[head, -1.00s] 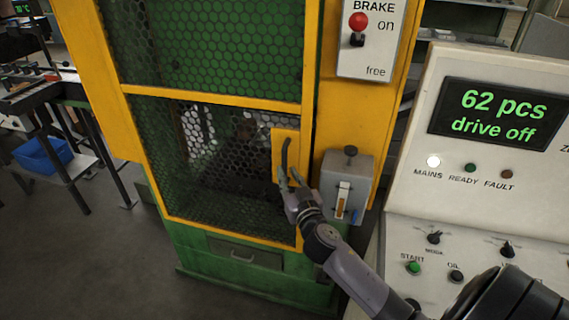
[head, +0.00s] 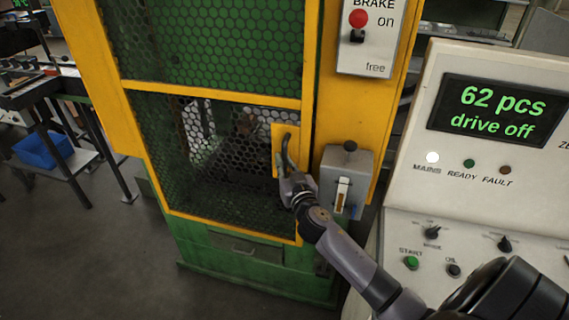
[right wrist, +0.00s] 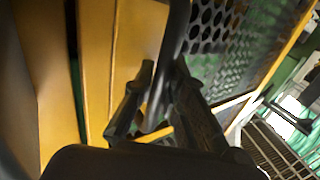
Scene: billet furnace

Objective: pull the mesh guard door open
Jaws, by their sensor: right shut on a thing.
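The mesh guard door (head: 230,228) has a yellow frame and dark hexagonal mesh, low on the front of the green machine. It looks closed, with no clear gap along its right edge. Its dark curved handle (head: 289,147) sits on a yellow plate at the door's right side. My right gripper (head: 284,172) is shut on the lower part of the handle. In the right wrist view the handle bar (right wrist: 172,50) runs between the two dark fingers of the gripper (right wrist: 160,100). My left gripper is not in view.
A grey switch box (head: 347,170) is mounted just right of the handle. A brake panel (head: 372,40) with a red-knobbed lever is above it. A control console (head: 490,160) reading "drive off" stands at right. Floor (head: 110,260) is clear at front left; a bench with a blue bin (head: 42,150) stands farther left.

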